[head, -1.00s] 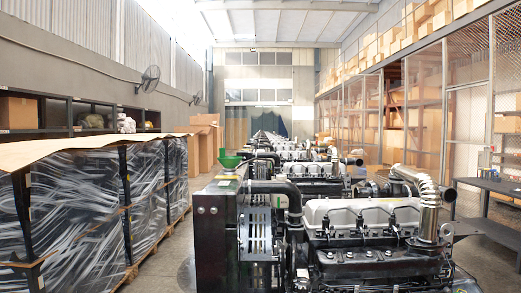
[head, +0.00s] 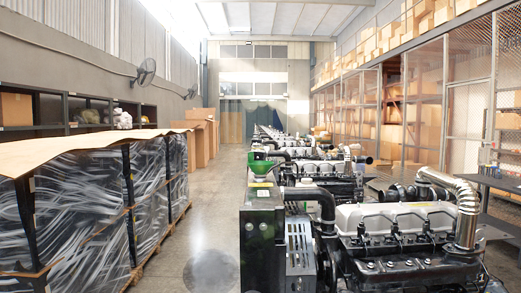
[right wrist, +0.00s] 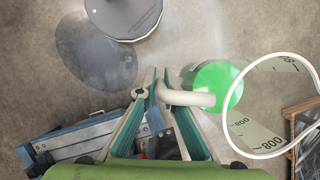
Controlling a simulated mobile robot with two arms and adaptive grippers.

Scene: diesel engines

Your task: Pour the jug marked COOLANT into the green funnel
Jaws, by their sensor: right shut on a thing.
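The green funnel (head: 261,167) stands upright on the left end of an engine, right of the aisle, in the head view. Neither gripper shows in that view. In the right wrist view my right gripper (right wrist: 158,82) is shut on a bent white handle (right wrist: 188,97). The handle runs to a round green part (right wrist: 216,85), and both seem to belong to one held jug. No COOLANT marking can be read, and much of the jug's shape cannot be made out. My left gripper is not in view.
A row of engines (head: 395,215) fills the right side. Wrapped crates (head: 80,210) line the left, with bare floor (head: 205,225) between.

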